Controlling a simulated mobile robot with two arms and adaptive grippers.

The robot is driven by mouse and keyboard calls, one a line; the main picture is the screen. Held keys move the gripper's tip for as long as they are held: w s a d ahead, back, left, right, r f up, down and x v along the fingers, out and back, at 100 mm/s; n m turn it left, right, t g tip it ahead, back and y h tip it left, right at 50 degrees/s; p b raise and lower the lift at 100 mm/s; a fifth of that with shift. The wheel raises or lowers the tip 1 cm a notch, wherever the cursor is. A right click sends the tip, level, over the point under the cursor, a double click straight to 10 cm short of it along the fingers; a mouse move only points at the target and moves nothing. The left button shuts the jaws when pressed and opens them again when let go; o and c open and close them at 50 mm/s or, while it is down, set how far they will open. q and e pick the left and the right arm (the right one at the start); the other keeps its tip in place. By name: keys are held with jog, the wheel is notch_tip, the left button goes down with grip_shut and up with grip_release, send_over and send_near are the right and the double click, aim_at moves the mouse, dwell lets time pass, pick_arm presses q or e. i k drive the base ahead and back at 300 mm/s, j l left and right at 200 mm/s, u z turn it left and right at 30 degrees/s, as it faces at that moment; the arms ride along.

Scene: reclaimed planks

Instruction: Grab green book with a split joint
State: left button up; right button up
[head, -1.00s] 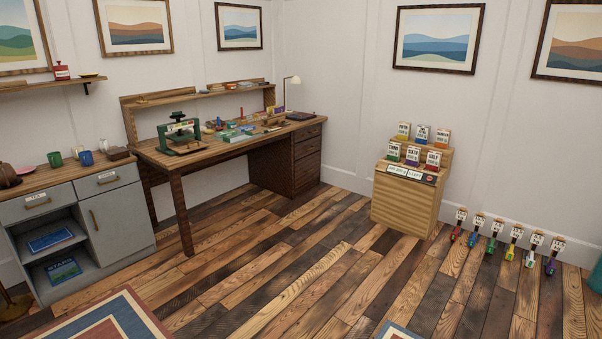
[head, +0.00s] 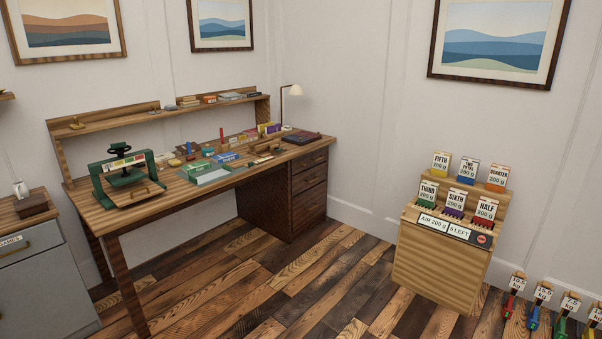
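A wooden desk (head: 105,217) stands against the wall. A flat green and pale item (head: 205,173) lies near the middle of its front edge; I cannot tell whether it is a book. A blue item (head: 226,157) lies just behind it. Small books or boxes, one of them yellow and purple (head: 268,129), stand at the right back of the desk. No split joint can be made out at this distance. Neither of my grippers is in view.
A green press (head: 124,177) stands at the desk's left end. A back shelf (head: 130,118) holds small items. A lamp (head: 290,91) and dark flat case (head: 301,138) are at the right. A wooden display stand (head: 440,265) stands farther right. The floor before the desk is clear.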

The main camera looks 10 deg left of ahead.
aim_at(194, 167)
jog(key=i, duration=2.5)
